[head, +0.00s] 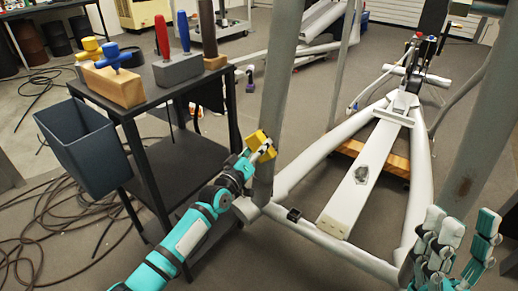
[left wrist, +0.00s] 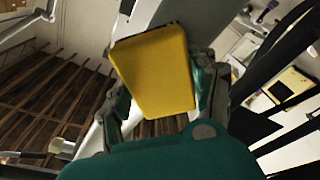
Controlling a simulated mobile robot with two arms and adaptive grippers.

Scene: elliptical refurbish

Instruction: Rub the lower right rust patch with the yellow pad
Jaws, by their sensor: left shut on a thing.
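My left gripper (head: 257,151) is shut on the yellow pad (head: 265,141). It holds the pad beside the grey left upright post (head: 275,100); I cannot tell whether they touch. In the left wrist view the pad (left wrist: 155,75) sits between the fingers, its broad face showing. A brown rust patch (head: 464,187) shows on the right grey post (head: 470,130). My right gripper (head: 468,240) is below that patch at the lower right, open and empty, its fingers apart. Other rust patches may be hidden.
A black cart (head: 175,95) at left carries a wooden block (head: 115,85) and a grey tool holder (head: 178,70). A dark bin (head: 85,145) hangs on its side. The white machine frame (head: 345,125) fills the middle floor. Cables (head: 60,225) lie at left.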

